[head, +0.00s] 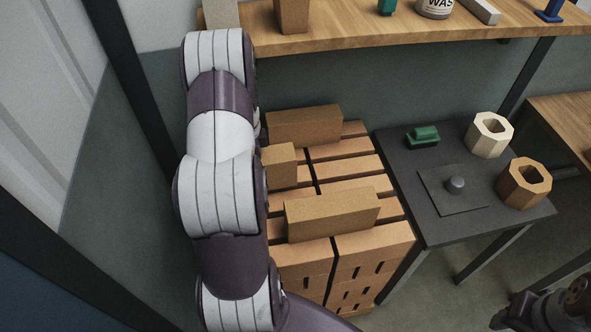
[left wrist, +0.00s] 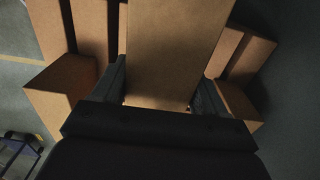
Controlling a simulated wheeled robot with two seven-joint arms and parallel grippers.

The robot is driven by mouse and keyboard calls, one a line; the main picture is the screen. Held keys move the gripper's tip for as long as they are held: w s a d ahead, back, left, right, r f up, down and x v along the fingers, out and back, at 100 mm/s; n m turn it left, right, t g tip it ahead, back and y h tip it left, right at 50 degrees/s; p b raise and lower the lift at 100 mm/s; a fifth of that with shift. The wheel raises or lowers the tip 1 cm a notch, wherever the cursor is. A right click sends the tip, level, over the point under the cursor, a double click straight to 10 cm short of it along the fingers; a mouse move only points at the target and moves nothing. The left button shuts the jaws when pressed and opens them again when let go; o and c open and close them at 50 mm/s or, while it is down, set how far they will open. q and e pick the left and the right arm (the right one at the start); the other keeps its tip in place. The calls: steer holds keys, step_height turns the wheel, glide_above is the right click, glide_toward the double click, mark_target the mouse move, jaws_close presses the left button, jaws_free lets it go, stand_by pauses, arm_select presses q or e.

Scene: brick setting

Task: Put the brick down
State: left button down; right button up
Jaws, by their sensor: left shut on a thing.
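My left gripper (left wrist: 160,95) is shut on a tan brick (left wrist: 170,50), which sits between its two dark fingers in the left wrist view. In the head view my left arm runs up the left side and hides the gripper. A short part of a brick (head: 280,165) shows beside the arm, above the stack; I cannot tell if it is the held one. The brick stack (head: 375,240) has spaced rows on top. One brick (head: 333,212) lies across its front and another (head: 305,125) across its back. Whether the held brick touches the stack is unclear.
A dark table (head: 430,215) stands right of the stack, with a green block (head: 422,136), a flat plate with a knob (head: 455,185), a pale ring (head: 489,135) and a brown ring (head: 523,183). A wooden shelf (head: 400,32) runs above the back. A dark object (head: 560,305) is at bottom right.

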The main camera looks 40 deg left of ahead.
arm_select(q)
steer(key=w+d+f+p, duration=0.3)
steer(key=w+d+p, duration=0.2)
steer(key=w+d, duration=0.6)
steer(key=w, duration=0.2)
steer(key=shift+w+d+f, duration=0.2)
steer(key=shift+w, duration=0.1)
steer(key=shift+f, duration=0.1)
steer(key=shift+c, duration=0.2)
jaws_free()
steer(key=shift+s, duration=0.15)
